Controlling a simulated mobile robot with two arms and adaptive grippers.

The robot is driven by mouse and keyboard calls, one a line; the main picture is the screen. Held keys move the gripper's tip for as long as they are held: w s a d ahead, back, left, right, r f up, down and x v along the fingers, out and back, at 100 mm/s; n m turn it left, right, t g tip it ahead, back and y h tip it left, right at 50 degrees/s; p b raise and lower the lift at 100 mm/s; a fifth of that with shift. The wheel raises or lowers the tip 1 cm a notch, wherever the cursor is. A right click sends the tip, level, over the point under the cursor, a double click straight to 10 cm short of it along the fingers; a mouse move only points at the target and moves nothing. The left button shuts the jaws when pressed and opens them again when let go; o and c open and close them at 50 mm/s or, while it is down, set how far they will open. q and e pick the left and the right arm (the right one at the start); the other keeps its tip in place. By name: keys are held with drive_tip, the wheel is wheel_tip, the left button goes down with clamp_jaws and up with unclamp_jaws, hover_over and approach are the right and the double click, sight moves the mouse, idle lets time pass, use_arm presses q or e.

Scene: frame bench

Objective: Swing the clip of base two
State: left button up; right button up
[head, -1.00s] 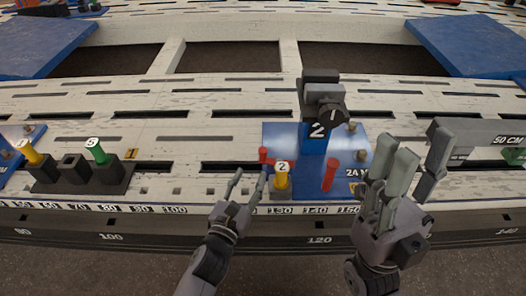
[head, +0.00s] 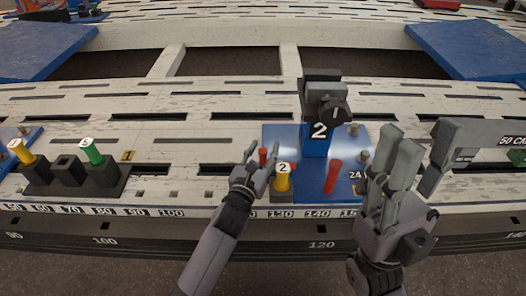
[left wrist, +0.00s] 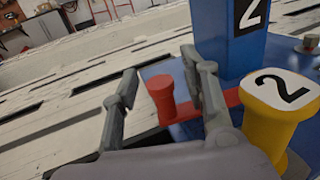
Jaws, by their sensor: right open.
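Base two is a blue plate (head: 310,188) with a blue post (head: 317,140) marked 2 and a dark clamp head on top. Its red clip (left wrist: 235,98) is a low bar with an upright red knob (left wrist: 160,92) at the plate's left; the knob also shows in the head view (head: 263,154). My left gripper (head: 260,152) is open, its fingers at either side of the knob in the left wrist view; contact cannot be told. A yellow peg (head: 283,180) with a 2 cap stands just right of it. My right gripper (head: 398,140) is open and empty, in front of the plate's right side.
A red post (head: 332,176) stands on the plate's front. A grey 50 CM gauge (head: 475,135) lies right of my right gripper. A dark block (head: 70,177) with yellow and green pegs is at left. The slotted bench between block and base is mostly clear.

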use_arm(q)
clamp_jaws()
idle(0.3)
